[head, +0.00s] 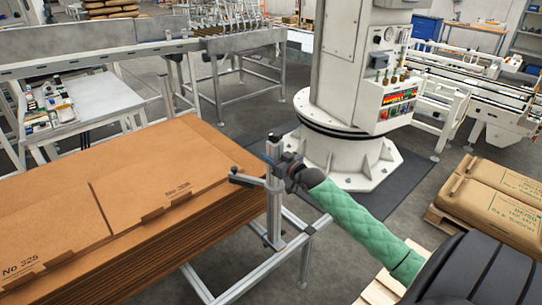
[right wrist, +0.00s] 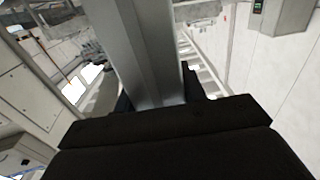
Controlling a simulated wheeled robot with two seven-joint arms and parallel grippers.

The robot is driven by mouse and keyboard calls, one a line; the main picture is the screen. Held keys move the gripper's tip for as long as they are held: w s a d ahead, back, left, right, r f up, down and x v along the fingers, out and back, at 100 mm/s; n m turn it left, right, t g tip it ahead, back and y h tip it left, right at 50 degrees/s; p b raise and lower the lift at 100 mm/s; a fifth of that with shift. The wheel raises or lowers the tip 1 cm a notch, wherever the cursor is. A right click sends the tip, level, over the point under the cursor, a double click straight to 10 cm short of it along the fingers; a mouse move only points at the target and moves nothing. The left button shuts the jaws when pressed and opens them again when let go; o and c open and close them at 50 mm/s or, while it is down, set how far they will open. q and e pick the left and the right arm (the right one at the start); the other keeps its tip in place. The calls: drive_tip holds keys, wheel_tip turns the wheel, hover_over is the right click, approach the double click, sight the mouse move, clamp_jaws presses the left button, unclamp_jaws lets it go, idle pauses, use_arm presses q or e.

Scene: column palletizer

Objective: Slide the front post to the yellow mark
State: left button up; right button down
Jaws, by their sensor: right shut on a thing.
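The front post (head: 274,208) is an upright grey metal profile at the near right corner of the cardboard stack, on a metal frame. A flat bracket (head: 246,180) sticks out from it to the left, by the stack's edge. My right gripper (head: 288,170), at the end of my green-sleeved arm, is at the post's upper part. In the right wrist view the grey post (right wrist: 146,50) rises between the dark fingers of the right gripper (right wrist: 158,98), which is shut on it. I cannot make out the yellow mark. My left gripper is out of view.
A tall stack of flat brown cardboard (head: 150,195) fills the left. The frame's rail (head: 262,277) runs below the post. A white machine column (head: 340,100) stands behind. Brown sacks (head: 495,195) lie on a pallet at right. Grey floor shows between.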

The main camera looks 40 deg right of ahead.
drive_tip(key=c, duration=1)
unclamp_jaws()
drive_tip(key=shift+s+f, duration=0.1)
drive_tip(key=shift+f, duration=0.05)
drive_tip(key=shift+o, duration=0.9)
drive_tip(key=shift+s+r, duration=0.2)
drive_tip(key=shift+w, duration=0.1)
drive_tip(key=shift+f, duration=0.15)
drive_tip(key=shift+s, duration=0.4)
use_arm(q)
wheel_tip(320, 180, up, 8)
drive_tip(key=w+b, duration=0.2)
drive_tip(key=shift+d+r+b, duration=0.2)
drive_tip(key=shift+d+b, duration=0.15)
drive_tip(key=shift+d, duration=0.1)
use_arm(e)
drive_tip(key=s, duration=0.7)
drive_tip(key=shift+d, duration=0.35)
